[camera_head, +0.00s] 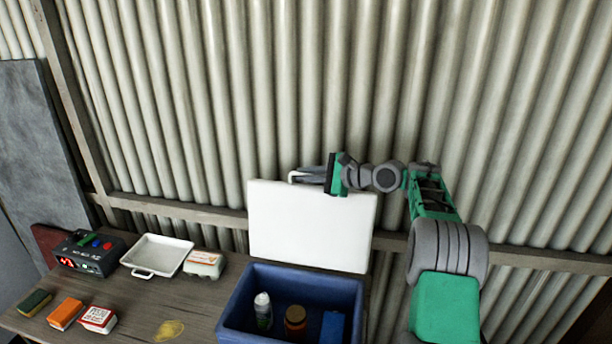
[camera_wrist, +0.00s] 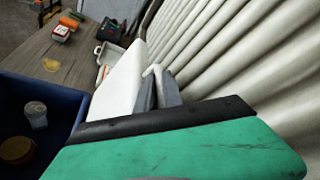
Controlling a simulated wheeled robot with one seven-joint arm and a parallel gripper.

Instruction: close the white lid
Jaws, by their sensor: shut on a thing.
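The white lid (camera_head: 312,228) stands upright, open, along the back edge of a blue box (camera_head: 232,318). A white handle (camera_head: 293,177) shows at the lid's top edge. My gripper (camera_head: 300,175) is at that top edge, its fingers pointing left and shut on the handle. In the wrist view the lid (camera_wrist: 119,82) is seen nearly edge-on, with the gripper fingers (camera_wrist: 158,88) next to it. The inside of the blue box is uncovered. It holds a white-capped bottle (camera_head: 263,310), an orange-brown jar (camera_head: 295,320) and a blue item (camera_head: 332,328).
A white tray (camera_head: 157,256), a small carton (camera_head: 204,264) and a dark device with coloured buttons (camera_head: 88,252) stand left on the wooden table (camera_head: 205,300). Several small blocks lie at the front left. A corrugated wall (camera_head: 300,90) rises close behind the lid.

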